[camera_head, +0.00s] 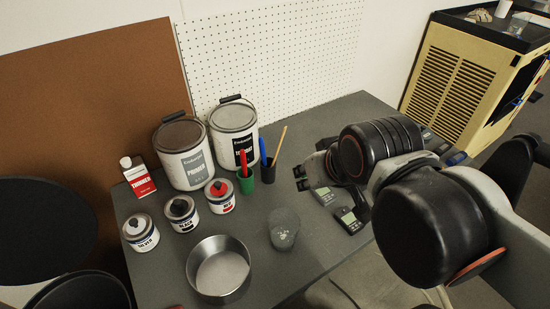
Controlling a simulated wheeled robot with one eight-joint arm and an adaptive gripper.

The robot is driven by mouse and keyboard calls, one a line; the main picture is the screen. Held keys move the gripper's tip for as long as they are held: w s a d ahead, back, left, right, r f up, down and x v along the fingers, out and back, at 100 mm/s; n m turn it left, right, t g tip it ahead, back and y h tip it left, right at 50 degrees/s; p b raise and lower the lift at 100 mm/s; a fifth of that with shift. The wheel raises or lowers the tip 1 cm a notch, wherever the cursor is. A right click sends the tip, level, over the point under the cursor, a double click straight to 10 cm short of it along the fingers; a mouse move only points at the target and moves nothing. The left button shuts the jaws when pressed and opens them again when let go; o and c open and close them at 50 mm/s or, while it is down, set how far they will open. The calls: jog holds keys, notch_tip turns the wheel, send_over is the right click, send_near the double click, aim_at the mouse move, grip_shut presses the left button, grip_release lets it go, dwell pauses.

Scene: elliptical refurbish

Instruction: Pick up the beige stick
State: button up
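The beige stick (279,143) stands at a slight tilt in a small black cup (268,173), with its upper part showing and its lower end hidden in the cup. A blue item (262,152) stands in the same cup. My gripper (302,178) is just right of the cup, above the table and apart from the stick. It points left, and its fingers are small and dark here. I cannot tell how far apart they are, and I see nothing held.
A green cup (246,183) with a red item stands left of the black cup. Large cans (234,135), small paint cans (181,213), a metal bowl (219,268) and a clear cup (285,229) share the grey table. Dark handheld devices (350,219) lie below my gripper.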

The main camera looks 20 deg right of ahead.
jog(key=w+r+m+g+p, duration=0.1)
jog(key=w+r+m+p, duration=0.15)
jog(key=w+r, duration=0.2)
jog(key=m+g+y+p, duration=0.1)
jog(key=m+g+p, duration=0.3)
jog(key=m+p, duration=0.5)
send_over(280, 142)
jog(key=s+d+p, duration=0.1)
jog(key=d+p, duration=0.1)
notch_tip(280, 142, down, 4)
jog(key=r+n, duration=0.1)
jog(key=n, duration=0.1)
jog(key=shift+y, duration=0.3)
jog(key=b+x, duration=0.1)
jog(key=x, duration=0.2)
jog(key=b+x, duration=0.1)
jog(key=x, duration=0.2)
jog(key=b+x, duration=0.1)
jog(key=x, duration=0.2)
jog(key=shift+s+a+f, duration=0.15)
jog(key=shift+s, duration=0.2)
jog(key=b+x, duration=0.1)
jog(key=x, duration=0.1)
jog(key=b+x, duration=0.1)
jog(key=x, duration=0.2)
jog(key=shift+s+f, duration=0.1)
jog(key=shift+s, duration=0.1)
grip_shut()
